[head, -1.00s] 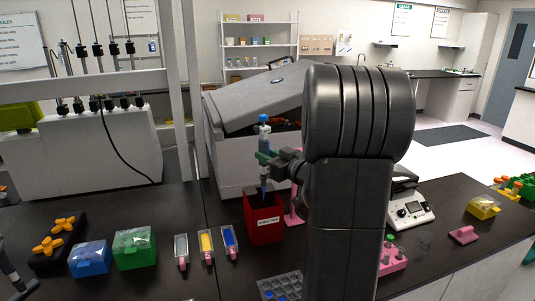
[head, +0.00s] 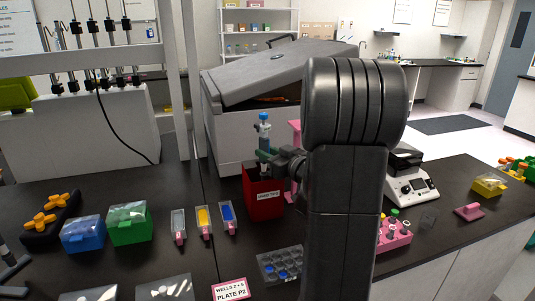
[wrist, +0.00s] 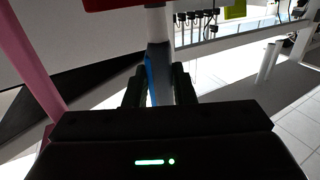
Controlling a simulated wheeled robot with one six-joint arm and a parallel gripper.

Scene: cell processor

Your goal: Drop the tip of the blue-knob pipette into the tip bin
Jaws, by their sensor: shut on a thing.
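The blue-knob pipette (head: 264,131) is upright in my gripper (head: 268,157), its blue knob on top. My gripper is shut on its body, with a green part beside the jaws. The red tip bin (head: 263,203), with a white label, is directly below. The pipette's lower end goes down at the bin's mouth and is hidden, so I cannot see the tip. In the wrist view, the pipette's grey and blue body (wrist: 158,62) stands between the two dark fingers (wrist: 158,90). A red edge (wrist: 110,4), likely the bin, shows at the top.
A pink stand (head: 294,135) is close behind the bin. A large grey-lidded machine (head: 230,150) stands behind. Small trays (head: 203,221) lie left of the bin, a well plate (head: 282,265) in front. A pink tube rack (head: 395,234) is to the right.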

